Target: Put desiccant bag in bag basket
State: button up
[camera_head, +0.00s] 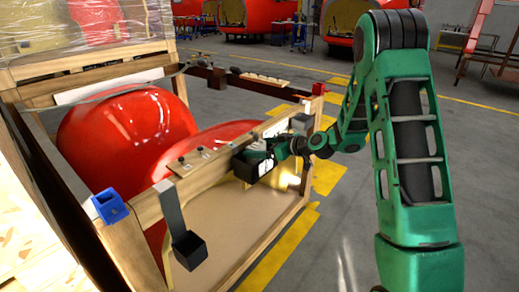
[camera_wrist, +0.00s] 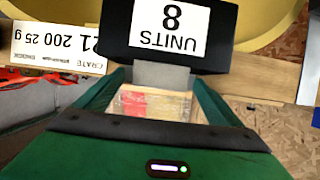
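My gripper (camera_head: 268,148) is at the crate's front rail, just above a black basket (camera_head: 250,168) hanging there. Beyond the fingertips is the black basket (camera_wrist: 225,55), with an upside-down white "8 UNITS" label and a grey hanger strap (camera_wrist: 160,75). The basket's inside is hidden.
A second black basket (camera_head: 187,250) hangs on a grey strap further left on the wooden rail (camera_head: 150,208). A grey box (camera_head: 301,123) and a blue holder (camera_head: 109,206) sit at the rail's ends. Red nosecones (camera_head: 125,135) fill the crate. A white crate label (camera_wrist: 58,45) is on the rail.

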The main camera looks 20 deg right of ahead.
jog(key=shift+r, duration=0.1)
jog(key=v, duration=1.2)
jog(key=shift+s, duration=0.1)
jog(key=s+d+r+m+g+h, duration=0.1)
jog(key=s+d+m+g+h, duration=0.1)
jog(key=s, duration=1.1)
jog(key=s+d+m+g+h, duration=0.3)
jog(key=s+d+m+g, duration=0.2)
jog(key=s, duration=0.9)
jog(key=s+d+r+m+g+h, duration=0.1)
jog(key=s+m, duration=0.5)
jog(key=s, duration=0.8)
jog(key=d+g+h, duration=0.1)
jog(key=d+g, duration=0.1)
jog(key=g, duration=0.1)
jog(key=shift+d+r+m+h, duration=0.3)
jog(key=shift+r+h, duration=0.05)
jog(key=shift+h, duration=0.05)
